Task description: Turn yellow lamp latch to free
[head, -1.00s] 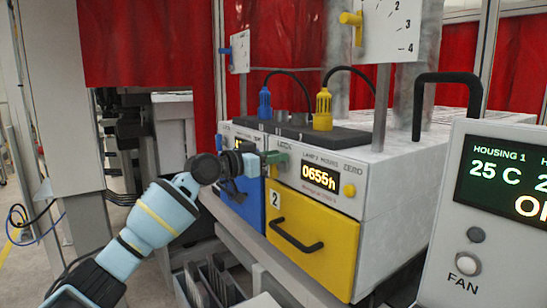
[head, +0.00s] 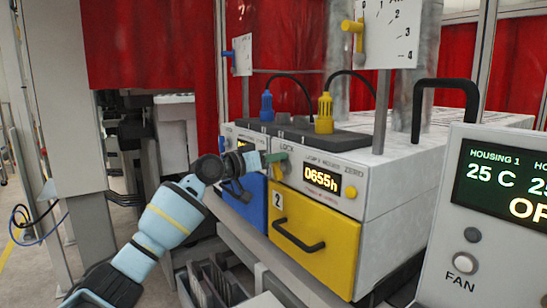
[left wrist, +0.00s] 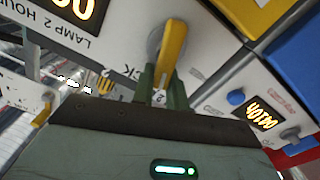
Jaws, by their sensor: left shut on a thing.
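The yellow lamp latch (left wrist: 172,50) is a yellow lever on a round grey pivot, on the pale front panel of the yellow lamp unit (head: 350,205). The panel word beside it ends in "CK" in the left wrist view and reads "LOCK" in the head view. My left gripper (left wrist: 163,82) has green fingers shut on the lever's end. In the head view, my left gripper (head: 281,165) is at the panel's left side, left of the "0655h" display (head: 321,178), and largely hides the latch. My right gripper is not in view.
The yellow drawer (head: 325,260) with a black handle is below the panel. A blue drawer (head: 245,205) is to its left. A yellow knob (head: 351,191) sits right of the display. The grey fan control box (head: 460,265) stands at right. Yellow (head: 325,110) and blue (head: 267,105) plugs stand above.

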